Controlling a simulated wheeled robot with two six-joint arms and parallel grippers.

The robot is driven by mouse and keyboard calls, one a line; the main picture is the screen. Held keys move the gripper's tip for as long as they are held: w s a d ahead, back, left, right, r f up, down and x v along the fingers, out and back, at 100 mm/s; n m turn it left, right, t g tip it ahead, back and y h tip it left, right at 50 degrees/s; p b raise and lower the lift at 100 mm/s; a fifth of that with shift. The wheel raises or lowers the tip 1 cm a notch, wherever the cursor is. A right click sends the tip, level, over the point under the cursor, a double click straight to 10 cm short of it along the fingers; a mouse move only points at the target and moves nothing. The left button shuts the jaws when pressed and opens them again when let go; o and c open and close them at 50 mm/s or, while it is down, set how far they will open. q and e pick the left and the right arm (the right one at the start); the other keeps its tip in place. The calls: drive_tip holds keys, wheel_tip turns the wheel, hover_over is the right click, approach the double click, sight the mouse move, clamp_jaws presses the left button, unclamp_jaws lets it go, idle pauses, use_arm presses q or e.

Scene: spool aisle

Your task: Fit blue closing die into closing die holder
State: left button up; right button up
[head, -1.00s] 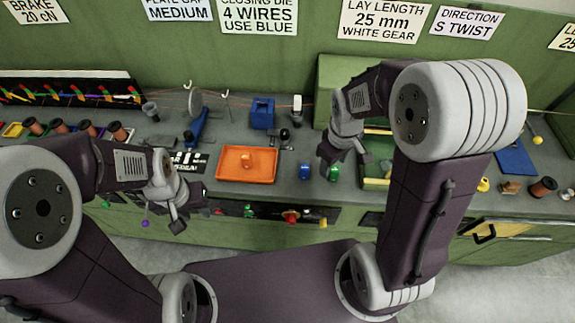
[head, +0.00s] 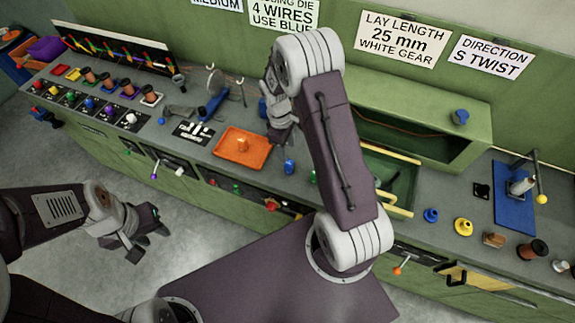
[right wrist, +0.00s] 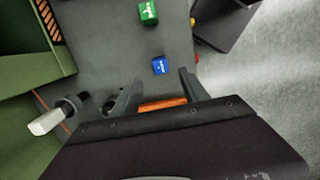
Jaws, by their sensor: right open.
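The blue die (head: 289,167) is a small blue piece standing on the grey bench, just right of the orange tray. It also shows in the right wrist view (right wrist: 159,66), ahead of the fingertips and apart from them. My right gripper (head: 280,137) is above the bench by the tray's right side. Its two fingers (right wrist: 158,88) are apart, with nothing held. A blue block (head: 263,107), perhaps the closing die holder, is mostly hidden behind my right arm. My left gripper (head: 145,236) hangs over the floor in front of the bench; its finger gap is unclear.
The orange tray (head: 228,152) holds a small orange piece (head: 241,144). A green die (right wrist: 148,12) stands near the blue one. A black post with a white end (right wrist: 50,120) is left of my right fingers. A green open box (head: 470,140) stands to the right.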

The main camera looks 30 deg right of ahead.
sight(289, 163)
drive_tip(key=f, duration=0.2)
drive_tip(key=shift+s+f+p, duration=0.2)
drive_tip(key=shift+f+p, duration=0.1)
drive_tip(key=shift+p, duration=0.05)
drive_tip(key=shift+d+f, duration=0.15)
drive_tip(key=shift+f, duration=0.3)
drive_tip(key=shift+s+f+p, duration=0.15)
drive_tip(key=shift+f+p, duration=0.15)
wheel_tip(289, 163, down, 4)
drive_tip(key=shift+d+p, duration=0.15)
drive_tip(key=shift+p, duration=0.45)
drive_tip(key=shift+f, duration=0.3)
clamp_jaws()
